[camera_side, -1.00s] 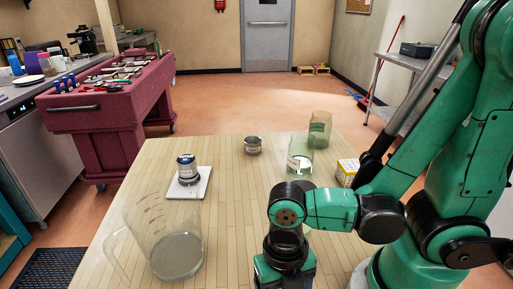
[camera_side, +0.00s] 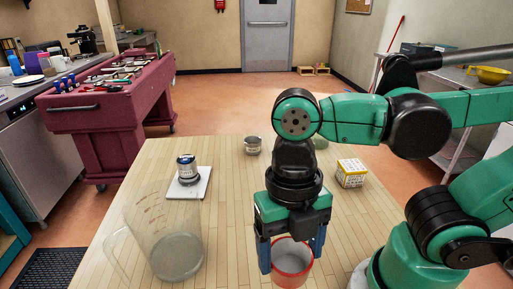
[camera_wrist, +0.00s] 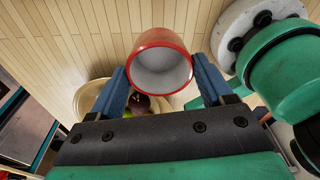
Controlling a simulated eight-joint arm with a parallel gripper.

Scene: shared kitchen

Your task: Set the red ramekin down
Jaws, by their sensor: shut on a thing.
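The red ramekin (camera_side: 292,264), red outside with a pale inside, is between the blue fingers of my gripper (camera_side: 291,270) at the bottom of the side view. My gripper points down and is shut on it. In the wrist view the ramekin (camera_wrist: 160,62) sits between the two fingertips, its open mouth facing the camera. The wooden table (camera_side: 232,225) lies under it. The ramekin's base is hidden, so I cannot tell whether it touches the table.
A clear measuring jug (camera_side: 165,240) stands at left. A small tin (camera_side: 253,146) and a yellow-white box (camera_side: 350,173) stand farther back. A tan bowl (camera_wrist: 88,92) shows partly behind my gripper. The table's middle is clear.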

